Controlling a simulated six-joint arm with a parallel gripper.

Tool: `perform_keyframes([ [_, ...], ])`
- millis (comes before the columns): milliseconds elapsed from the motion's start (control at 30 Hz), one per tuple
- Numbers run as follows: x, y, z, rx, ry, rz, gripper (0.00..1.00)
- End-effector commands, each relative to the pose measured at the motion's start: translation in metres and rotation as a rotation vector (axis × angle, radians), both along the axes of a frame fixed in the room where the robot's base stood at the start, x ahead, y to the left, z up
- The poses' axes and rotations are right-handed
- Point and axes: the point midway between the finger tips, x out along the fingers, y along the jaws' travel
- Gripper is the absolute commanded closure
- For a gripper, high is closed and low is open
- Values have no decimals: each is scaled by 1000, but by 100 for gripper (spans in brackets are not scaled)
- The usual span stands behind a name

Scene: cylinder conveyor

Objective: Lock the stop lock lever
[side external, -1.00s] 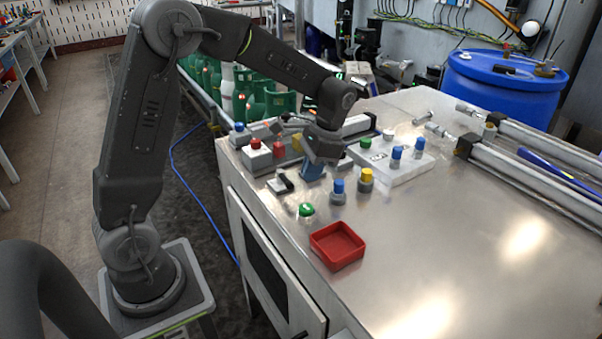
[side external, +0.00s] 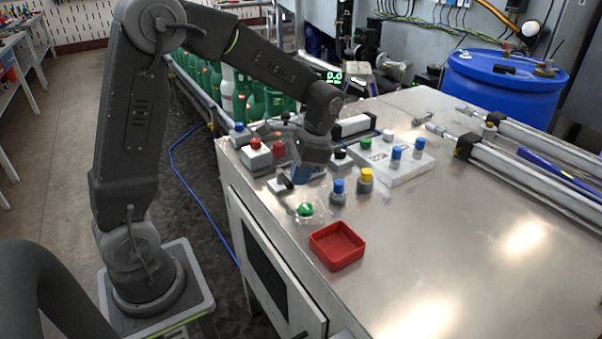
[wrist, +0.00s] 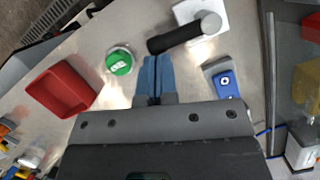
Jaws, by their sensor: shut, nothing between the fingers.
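A short black lever handle (wrist: 180,38) on a white base (wrist: 207,12) is at the top of the wrist view. In the side view its white base (side external: 279,187) is near the table's left edge, partly hidden by my gripper. I take this as the stop lock lever, though no label is readable. My gripper (wrist: 153,58) is shut and empty, with blue fingers together. It points down over the table beside the lever (side external: 299,180). In the wrist view the fingertips appear just short of the handle's free end; I cannot tell whether they touch.
A green button (side external: 305,209) and a red tray (side external: 337,247) stand nearer the camera. A blue-topped knob (side external: 338,190) and a yellow-topped knob (side external: 366,177) are to the right. A button box (side external: 257,158) sits behind left. The table's right front is clear.

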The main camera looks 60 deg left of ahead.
Motion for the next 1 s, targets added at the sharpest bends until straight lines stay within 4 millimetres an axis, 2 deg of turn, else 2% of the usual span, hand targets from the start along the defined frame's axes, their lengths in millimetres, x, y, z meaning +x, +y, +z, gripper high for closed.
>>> perform_keyframes([
  [733, -9, -2, 0, 0, 1, -142, 100],
  [1000, -18, -3, 0, 1, 2, -282, 100],
])
